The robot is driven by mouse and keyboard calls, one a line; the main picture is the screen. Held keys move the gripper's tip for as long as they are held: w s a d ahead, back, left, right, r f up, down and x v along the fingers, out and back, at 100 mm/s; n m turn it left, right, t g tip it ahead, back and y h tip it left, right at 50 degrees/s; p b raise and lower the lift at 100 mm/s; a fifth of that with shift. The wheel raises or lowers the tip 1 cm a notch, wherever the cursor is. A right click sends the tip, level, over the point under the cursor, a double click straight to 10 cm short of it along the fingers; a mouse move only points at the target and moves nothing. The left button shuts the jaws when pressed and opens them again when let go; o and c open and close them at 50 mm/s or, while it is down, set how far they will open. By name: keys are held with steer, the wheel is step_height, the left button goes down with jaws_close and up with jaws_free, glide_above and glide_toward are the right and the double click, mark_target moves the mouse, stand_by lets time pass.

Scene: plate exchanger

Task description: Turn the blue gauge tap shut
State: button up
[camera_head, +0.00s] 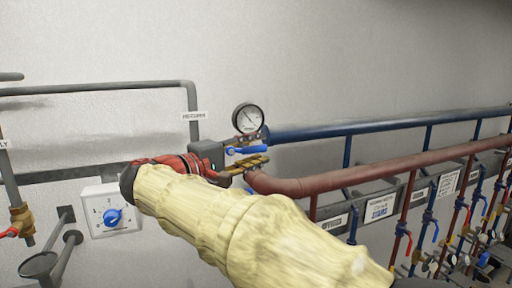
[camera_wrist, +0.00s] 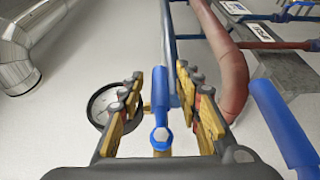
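The blue gauge tap (camera_head: 247,150) has a lever pointing right, just below the round white pressure gauge (camera_head: 247,119). In the wrist view the tap lever (camera_wrist: 160,95) runs up from a hub with a pale hex bolt. My gripper (camera_head: 250,163) is at the tap, its yellow fingers just below the lever in the head view. In the wrist view my gripper (camera_wrist: 163,100) is open, with one finger on each side of the lever and visible gaps. The gauge (camera_wrist: 103,106) is partly hidden behind the left finger.
A blue pipe (camera_head: 370,127) and a red pipe (camera_head: 375,170) run right along the wall. The red pipe (camera_wrist: 228,70) curves close beside my right finger. Another blue bar (camera_wrist: 285,125) lies farther right. A white switch box (camera_head: 106,209) with a blue knob is on the left.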

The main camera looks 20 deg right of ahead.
steer(key=shift+w+d, duration=0.1)
steer(key=shift+d, duration=0.15)
steer(key=shift+c, duration=0.3)
jaws_close()
stand_by(0.5)
